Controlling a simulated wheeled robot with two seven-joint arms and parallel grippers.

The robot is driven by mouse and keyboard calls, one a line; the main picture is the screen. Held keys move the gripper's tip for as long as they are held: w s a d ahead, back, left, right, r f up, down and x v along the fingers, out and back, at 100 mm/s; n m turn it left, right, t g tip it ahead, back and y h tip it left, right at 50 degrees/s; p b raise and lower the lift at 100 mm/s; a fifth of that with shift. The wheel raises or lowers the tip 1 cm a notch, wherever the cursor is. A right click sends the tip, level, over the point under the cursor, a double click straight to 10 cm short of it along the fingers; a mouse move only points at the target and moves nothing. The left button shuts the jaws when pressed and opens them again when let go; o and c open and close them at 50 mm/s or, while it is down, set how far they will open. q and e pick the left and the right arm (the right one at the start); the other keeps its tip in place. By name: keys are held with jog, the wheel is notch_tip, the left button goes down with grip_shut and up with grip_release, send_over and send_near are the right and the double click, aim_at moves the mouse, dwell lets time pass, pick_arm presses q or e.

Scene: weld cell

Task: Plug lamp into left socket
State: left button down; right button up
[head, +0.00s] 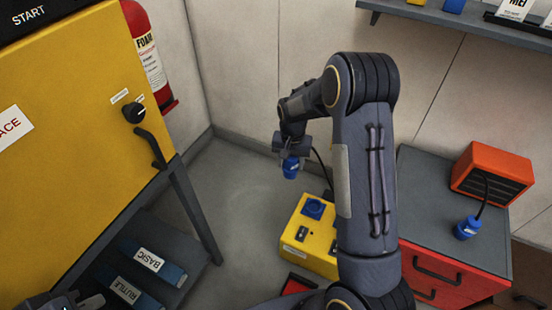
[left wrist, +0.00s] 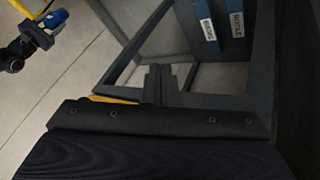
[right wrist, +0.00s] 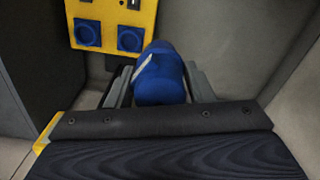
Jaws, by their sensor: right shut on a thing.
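My right gripper (head: 291,155) is shut on a blue plug (head: 290,168) and holds it in the air, apart from the yellow socket box (head: 290,246) on the floor. A dark cable runs down beside the plug. In the right wrist view the plug (right wrist: 160,78) sits between the two fingers, and two blue sockets, one (right wrist: 88,33) and another (right wrist: 130,38), show on the box beyond it. In the head view one blue socket (head: 314,208) shows; my arm hides part of the box. My left gripper (head: 90,301) is at the lower left edge, its fingers (left wrist: 160,85) together and empty. No lamp is identifiable.
A red cabinet (head: 440,258) stands at right with an orange heater (head: 492,174) and another blue plug (head: 467,228) on top. A yellow machine (head: 75,110) on a dark frame with labelled blue boxes (head: 150,262) stands at left. Grey floor (head: 240,190) between is clear.

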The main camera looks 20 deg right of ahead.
jog(key=shift+s+d+f+m+b, duration=0.2)
jog(key=shift+d+f+m+b, duration=1.4)
jog(key=shift+f, duration=2.95)
jog(key=shift+s+d+f+m+b, duration=0.25)
jog(key=shift+d+f+m+b, duration=0.6)
jog(key=shift+d+f+b, duration=2.55)
jog(key=shift+s+d+f+m+b, duration=0.2)
jog(key=shift+d+f+m+b, duration=0.6)
jog(key=shift+f, duration=4.95)
jog(key=shift+m+p, duration=0.35)
jog(key=shift+m, duration=0.1)
jog(key=shift+f+b, duration=0.65)
jog(key=shift+b, duration=0.05)
jog(key=o, duration=0.8)
jog(key=shift+o, duration=0.2)
jog(key=shift+r, duration=0.15)
notch_tip(320, 180, up, 11)
jog(key=p, duration=0.7)
